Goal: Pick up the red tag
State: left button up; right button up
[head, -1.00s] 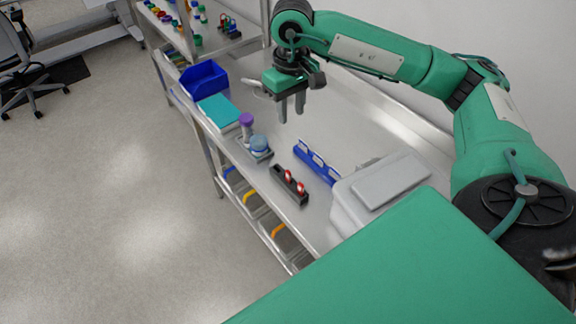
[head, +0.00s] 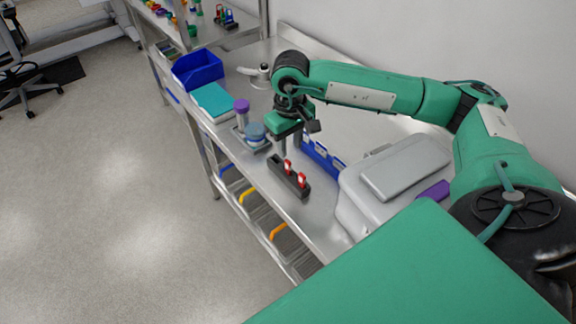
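Two red tags, one at the left (head: 288,167) and one at the right (head: 302,179), stand upright in a small black holder (head: 284,183) near the bench's front edge. Each shows some white on its face. My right gripper (head: 290,152) points down just behind and above the holder, close to the left tag. Its two fingers look apart with nothing between them. I cannot tell whether a finger touches the tag. My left gripper is not in view.
A blue rack (head: 323,160) stands right behind the gripper, partly hidden. A grey lidded machine (head: 395,178) fills the bench to the right. A purple-capped container (head: 241,108), a blue-grey round item (head: 255,131), a teal box (head: 212,101) and a blue bin (head: 198,70) stand to the left.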

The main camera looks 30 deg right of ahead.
aim_at(288, 161)
notch_tip(288, 161, down, 3)
jog(key=shift+a+r+p, duration=0.1)
jog(key=shift+a+p, duration=0.05)
jog(key=shift+p, duration=0.45)
notch_tip(288, 161, down, 4)
jog(key=shift+w+a+r+p, duration=0.1)
jog(key=shift+r+p, duration=0.15)
jog(key=shift+p, duration=0.5)
jog(key=shift+f, duration=0.4)
jog(key=shift+c, duration=0.4)
grip_shut()
